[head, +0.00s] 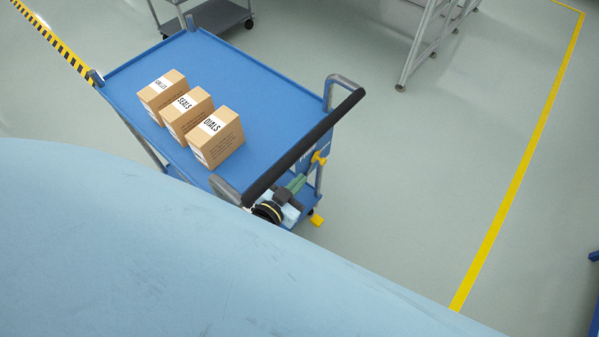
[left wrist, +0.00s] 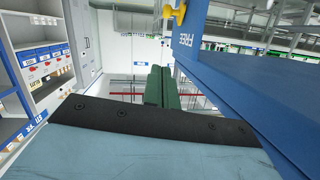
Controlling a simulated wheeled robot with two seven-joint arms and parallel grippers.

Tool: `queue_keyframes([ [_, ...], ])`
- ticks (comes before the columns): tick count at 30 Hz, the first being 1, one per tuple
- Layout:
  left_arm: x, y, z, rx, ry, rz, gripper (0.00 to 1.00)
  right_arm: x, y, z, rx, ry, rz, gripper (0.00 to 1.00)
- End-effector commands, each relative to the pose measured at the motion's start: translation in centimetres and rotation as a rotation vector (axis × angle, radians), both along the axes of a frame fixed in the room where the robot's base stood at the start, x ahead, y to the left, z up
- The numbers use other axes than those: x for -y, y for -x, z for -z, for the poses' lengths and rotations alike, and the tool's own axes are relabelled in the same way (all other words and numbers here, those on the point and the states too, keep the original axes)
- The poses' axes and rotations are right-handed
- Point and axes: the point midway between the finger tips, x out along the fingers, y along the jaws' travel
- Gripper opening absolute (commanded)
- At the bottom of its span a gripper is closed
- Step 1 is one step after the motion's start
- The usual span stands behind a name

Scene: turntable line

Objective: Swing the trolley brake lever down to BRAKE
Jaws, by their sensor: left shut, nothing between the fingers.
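The blue trolley (head: 262,88) stands in the upper left of the head view, with a black push handle (head: 305,147). A yellow knob (head: 319,158), which looks like the brake lever's end, shows at its near right end. In the left wrist view a yellow knob (left wrist: 175,13) shows at the top, beside a blue panel marked FREE (left wrist: 187,40). My left gripper (head: 298,183) has green fingers, shut and empty, just below the knob and apart from it. The fingers also show in the left wrist view (left wrist: 158,87). The BRAKE marking is not visible. My right gripper is not in view.
Three cartons, including SEALS (head: 187,110) and DIALS (head: 216,138), stand on the trolley top. A yellow piece (head: 316,219) shows low by the trolley's near corner. Open floor lies to the right, up to a yellow line (head: 515,185). A grey frame (head: 425,45) stands behind.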

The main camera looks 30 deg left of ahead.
Motion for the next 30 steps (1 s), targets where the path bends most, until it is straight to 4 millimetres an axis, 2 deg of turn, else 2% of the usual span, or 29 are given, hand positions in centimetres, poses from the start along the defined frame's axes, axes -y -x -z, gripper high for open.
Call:
queue_keyframes([
  [1, 0.0, 0.2, 0.4, -0.011, -0.001, 0.001, 0.0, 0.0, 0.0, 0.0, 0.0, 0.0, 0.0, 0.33],
  [4, 0.0, 1.4, 3.2, -0.089, -0.006, 0.01, 0.0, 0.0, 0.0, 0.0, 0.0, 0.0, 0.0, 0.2],
  [5, 0.0, 2.1, 4.6, -0.13, -0.008, 0.014, 0.0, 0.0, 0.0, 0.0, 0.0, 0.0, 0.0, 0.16],
  [8, -0.3, 6.0, 10.9, -0.323, -0.021, 0.028, 0.0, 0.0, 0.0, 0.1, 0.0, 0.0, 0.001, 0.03],
  [9, -0.6, 8.2, 13.7, -0.417, -0.027, 0.031, 0.0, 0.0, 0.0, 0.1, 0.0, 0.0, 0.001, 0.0],
  [11, -1.1, 12.0, 17.7, -0.563, -0.037, 0.032, 0.0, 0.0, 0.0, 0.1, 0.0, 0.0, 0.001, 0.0],
  [12, -1.5, 14.7, 20.0, -0.659, -0.046, 0.029, 0.0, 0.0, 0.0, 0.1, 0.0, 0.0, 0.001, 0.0],
  [16, -3.2, 23.7, 25.5, -0.941, -0.076, 0.008, 0.0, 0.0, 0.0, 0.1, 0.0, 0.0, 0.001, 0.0],
  [18, -4.0, 27.8, 27.2, -1.058, -0.093, -0.006, 0.0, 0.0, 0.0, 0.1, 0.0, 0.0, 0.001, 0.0],
  [22, -5.2, 33.0, 28.6, -1.202, -0.117, -0.028, 0.0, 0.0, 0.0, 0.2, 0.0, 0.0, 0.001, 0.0],
  [25, -5.6, 34.7, 29.0, -1.248, -0.128, -0.036, 0.0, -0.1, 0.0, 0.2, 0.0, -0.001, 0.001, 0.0],
  [30, -5.6, 35.0, 29.0, -1.257, -0.128, -0.038, 0.0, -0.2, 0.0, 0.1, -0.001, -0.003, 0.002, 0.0],
])
